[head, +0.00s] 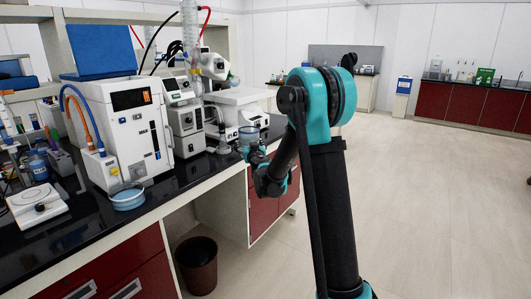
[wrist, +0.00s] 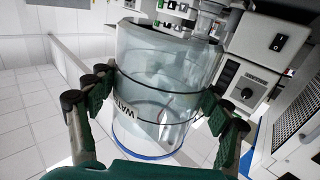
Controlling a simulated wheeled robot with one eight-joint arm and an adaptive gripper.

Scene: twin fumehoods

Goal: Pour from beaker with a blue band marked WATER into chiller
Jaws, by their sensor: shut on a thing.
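The clear glass beaker (wrist: 160,75) with the WATER marking and a blue band near its base fills the middle of the wrist view. My gripper (wrist: 158,95) is shut on it, with dark green finger pads on both sides of the wall. In the head view the beaker (head: 248,133) looks about upright, held by my gripper (head: 252,150) near the bench's front edge. Its liquid level is hard to tell. The white box with an orange display and blue and orange hoses, apparently the chiller (head: 150,140), stands on the bench left of the beaker.
A blue-rimmed dish (head: 128,199) sits on the black bench before the white box. A small white device (head: 40,208) is at the left. Grey-white instruments (head: 186,125) stand between box and beaker. A brown bin (head: 197,265) is on the floor; open floor lies right.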

